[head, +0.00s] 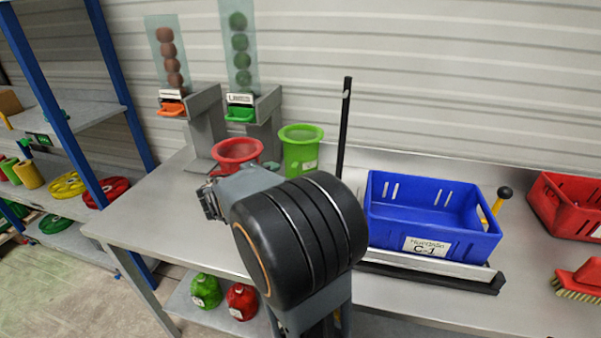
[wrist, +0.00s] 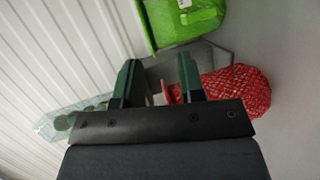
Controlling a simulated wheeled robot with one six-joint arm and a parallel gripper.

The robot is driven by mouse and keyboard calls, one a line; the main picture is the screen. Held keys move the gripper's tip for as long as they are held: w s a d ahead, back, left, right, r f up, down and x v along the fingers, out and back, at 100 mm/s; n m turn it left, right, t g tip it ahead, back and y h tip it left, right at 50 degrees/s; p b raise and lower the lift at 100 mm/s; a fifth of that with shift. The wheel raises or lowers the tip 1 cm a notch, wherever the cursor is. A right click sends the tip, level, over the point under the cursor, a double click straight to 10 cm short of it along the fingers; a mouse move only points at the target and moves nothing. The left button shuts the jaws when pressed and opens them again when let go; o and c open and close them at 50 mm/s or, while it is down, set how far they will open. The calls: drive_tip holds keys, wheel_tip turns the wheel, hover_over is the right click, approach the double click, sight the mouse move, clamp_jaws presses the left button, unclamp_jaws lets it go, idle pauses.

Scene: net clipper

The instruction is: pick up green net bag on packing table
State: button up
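I cannot make out a green net bag on the tabletop for sure. A green flared tub (head: 301,150) with a white label stands on the packing table (head: 150,215); a green labelled body also shows at the top of the wrist view (wrist: 188,22). A rounded green bag-like item (head: 206,290) with a label sits on the shelf under the table. My gripper (wrist: 157,72) is open, its two dark green fingers apart. A red mesh-textured thing (wrist: 238,90) lies just right of the fingers, with a bit of red showing behind them. My arm hides part of the table.
A red tub (head: 238,151) stands left of the green one, before two dispensers (head: 242,108). A black post (head: 344,125) rises behind my arm. A blue crate (head: 430,212), a red crate (head: 570,205) and a red brush (head: 580,280) are at the right. The table's left front is clear.

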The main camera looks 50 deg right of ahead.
drive_tip(key=w+d+n+t+h, duration=0.1)
drive_tip(key=w+d+t+h, duration=0.1)
drive_tip(key=w, duration=0.1)
approach(294, 144)
drive_tip(key=s+x, duration=0.1)
drive_tip(key=x, duration=0.1)
drive_tip(key=shift+n, duration=0.3)
drive_tip(key=shift+w+p+x, duration=0.2)
drive_tip(key=shift+p+x, duration=0.5)
drive_tip(key=shift+x, duration=1)
drive_tip(key=shift+w+p+x, duration=0.25)
drive_tip(key=shift+p+x, duration=0.45)
drive_tip(key=shift+x, duration=1)
drive_tip(key=shift+a, duration=0.1)
clamp_jaws()
